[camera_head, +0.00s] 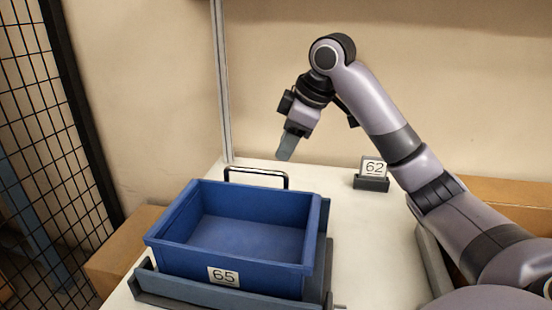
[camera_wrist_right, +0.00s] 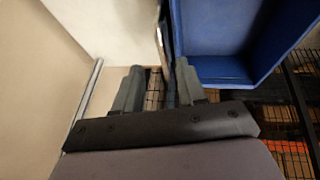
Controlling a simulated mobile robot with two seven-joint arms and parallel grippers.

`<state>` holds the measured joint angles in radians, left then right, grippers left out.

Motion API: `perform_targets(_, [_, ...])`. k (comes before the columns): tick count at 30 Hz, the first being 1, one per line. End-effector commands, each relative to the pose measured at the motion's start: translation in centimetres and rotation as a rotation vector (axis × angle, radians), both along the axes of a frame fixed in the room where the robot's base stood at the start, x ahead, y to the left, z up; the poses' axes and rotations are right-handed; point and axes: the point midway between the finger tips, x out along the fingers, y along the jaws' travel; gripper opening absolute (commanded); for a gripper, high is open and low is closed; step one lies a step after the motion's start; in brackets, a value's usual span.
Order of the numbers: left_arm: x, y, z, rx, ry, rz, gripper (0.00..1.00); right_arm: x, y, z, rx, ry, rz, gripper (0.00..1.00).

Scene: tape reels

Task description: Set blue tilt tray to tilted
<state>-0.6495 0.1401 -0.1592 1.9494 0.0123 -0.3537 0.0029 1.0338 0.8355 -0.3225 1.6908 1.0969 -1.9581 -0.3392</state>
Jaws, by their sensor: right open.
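The blue tilt tray (camera_head: 265,274) is empty and looks level in its grey cradle (camera_head: 190,295) on the white table. A label reading 65 is on its front. A dark looped handle (camera_head: 257,171) rises at the tray's back edge. My right gripper (camera_head: 286,154) points down just above and behind the handle's right end, apparently not touching it. In the right wrist view, the fingers of my right gripper (camera_wrist_right: 158,86) are apart, with the blue tray (camera_wrist_right: 212,30) beside them. A thin upright strip, perhaps the handle, shows between the fingers. My left gripper is not in view.
A small grey holder (camera_head: 371,183) with a card reading 62 stands right of the tray. Cardboard boxes (camera_head: 122,248) sit beside the table at left and at right. A black wire mesh (camera_head: 45,130) is at left, and a wall behind. The table between tray and holder is clear.

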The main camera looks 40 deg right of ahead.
Motion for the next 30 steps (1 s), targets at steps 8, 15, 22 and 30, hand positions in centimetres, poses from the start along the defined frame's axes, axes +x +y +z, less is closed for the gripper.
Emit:
perform_targets(8, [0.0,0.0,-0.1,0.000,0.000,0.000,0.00,1.5,0.5,-3.6,0.001,0.006,0.001,0.40])
perform_targets(15, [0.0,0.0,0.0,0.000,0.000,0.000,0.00,2.7,0.8,-6.0,0.001,0.003,0.001,0.40])
perform_targets(22, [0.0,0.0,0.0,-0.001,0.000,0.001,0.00,2.8,0.8,-6.4,0.000,0.001,0.001,0.40])
perform_targets(30, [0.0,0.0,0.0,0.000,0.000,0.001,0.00,2.8,0.8,-6.4,0.000,0.001,0.001,0.00])
